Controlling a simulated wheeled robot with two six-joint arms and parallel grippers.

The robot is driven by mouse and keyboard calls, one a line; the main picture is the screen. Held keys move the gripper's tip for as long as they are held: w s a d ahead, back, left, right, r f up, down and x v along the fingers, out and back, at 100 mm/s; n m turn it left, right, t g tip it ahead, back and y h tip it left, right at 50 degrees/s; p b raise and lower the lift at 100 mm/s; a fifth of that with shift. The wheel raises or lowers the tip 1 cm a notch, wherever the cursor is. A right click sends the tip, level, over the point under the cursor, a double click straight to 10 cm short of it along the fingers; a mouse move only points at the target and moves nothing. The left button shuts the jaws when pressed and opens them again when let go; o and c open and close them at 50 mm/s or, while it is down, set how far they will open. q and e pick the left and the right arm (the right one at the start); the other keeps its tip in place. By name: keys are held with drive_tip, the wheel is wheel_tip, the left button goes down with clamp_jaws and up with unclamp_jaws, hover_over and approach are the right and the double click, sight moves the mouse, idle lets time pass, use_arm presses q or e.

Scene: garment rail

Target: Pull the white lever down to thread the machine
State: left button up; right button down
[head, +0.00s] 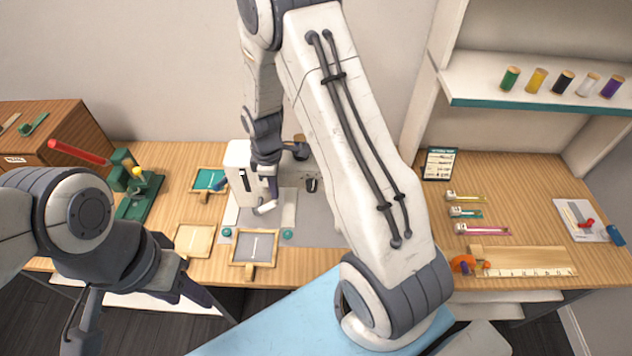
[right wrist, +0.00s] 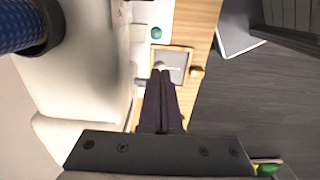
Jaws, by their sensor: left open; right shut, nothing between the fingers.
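The white machine (head: 240,190) stands on the table, partly hidden by my right arm; its pale side fills the left of the right wrist view (right wrist: 90,75). A dark upright slot (head: 243,180) shows on its front. A short white piece (head: 265,207) sticks out low on its right; I cannot tell if this is the lever. My right gripper (head: 272,190) is shut and empty, close beside the machine's right side. Its fingers (right wrist: 160,75) show together in the wrist view, with a small white tip just beyond them. My left gripper (head: 203,297) is open and empty near the table's front edge, away from the machine.
A framed grey tray (head: 255,262) and a tan pad (head: 194,241) lie in front of the machine. A green device (head: 138,190) stands left. Small tools and a ruler (head: 525,274) lie right. Spools (head: 536,80) stand on the shelf (head: 480,102). My right arm crosses the middle.

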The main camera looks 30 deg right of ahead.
sight(276, 201)
drive_tip(key=shift+f, duration=0.2)
drive_tip(key=shift+f+b, duration=1.05)
drive_tip(key=shift+f, duration=0.35)
drive_tip(key=shift+f+b, duration=1.6)
drive_tip(key=shift+f, duration=0.4)
drive_tip(key=shift+r, duration=0.1)
wheel_tip(276, 201, up, 10)
drive_tip(key=p, duration=0.8)
